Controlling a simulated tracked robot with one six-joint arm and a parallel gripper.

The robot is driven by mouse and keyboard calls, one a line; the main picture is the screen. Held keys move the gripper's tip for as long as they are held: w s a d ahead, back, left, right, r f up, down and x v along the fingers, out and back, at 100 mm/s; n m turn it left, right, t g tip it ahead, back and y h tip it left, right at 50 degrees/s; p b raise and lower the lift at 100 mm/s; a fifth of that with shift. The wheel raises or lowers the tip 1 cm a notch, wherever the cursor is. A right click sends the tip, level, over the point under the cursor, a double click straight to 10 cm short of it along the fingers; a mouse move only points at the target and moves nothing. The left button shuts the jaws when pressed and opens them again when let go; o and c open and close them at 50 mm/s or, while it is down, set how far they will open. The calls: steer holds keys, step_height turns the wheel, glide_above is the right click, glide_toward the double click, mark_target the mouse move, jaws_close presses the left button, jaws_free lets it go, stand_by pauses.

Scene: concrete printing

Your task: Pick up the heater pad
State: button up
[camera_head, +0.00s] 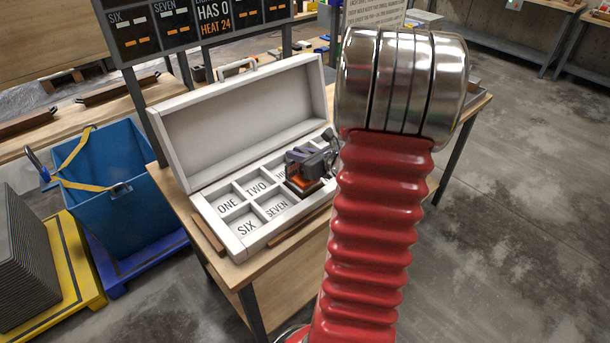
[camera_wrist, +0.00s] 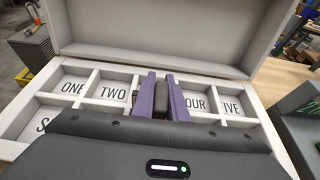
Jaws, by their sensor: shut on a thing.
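My gripper (camera_head: 312,162) is over the middle of an open white case (camera_head: 272,232) with labelled compartments. In the wrist view its two purple fingers (camera_wrist: 162,80) are shut on a dark block (camera_wrist: 160,103), which I take to be the heater pad. In the head view an orange and dark red-brown piece (camera_head: 302,187) shows just below the fingers, near the compartments right of SEVEN. The gripper body hides part of the lower row. I cannot tell whether the pad touches the case floor.
The case's raised lid (camera_head: 240,115) stands behind the compartments. The case sits on a wooden table (camera_head: 300,262). A dark sign board (camera_head: 190,22) is behind it. A blue bin (camera_head: 112,185) stands at the left. Open concrete floor (camera_head: 530,200) lies at the right.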

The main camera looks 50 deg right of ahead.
jaws_close()
steer(key=shift+r, duration=0.1)
stand_by(0.9)
step_height(320, 180, up, 10)
stand_by(0.7)
stand_by(0.6)
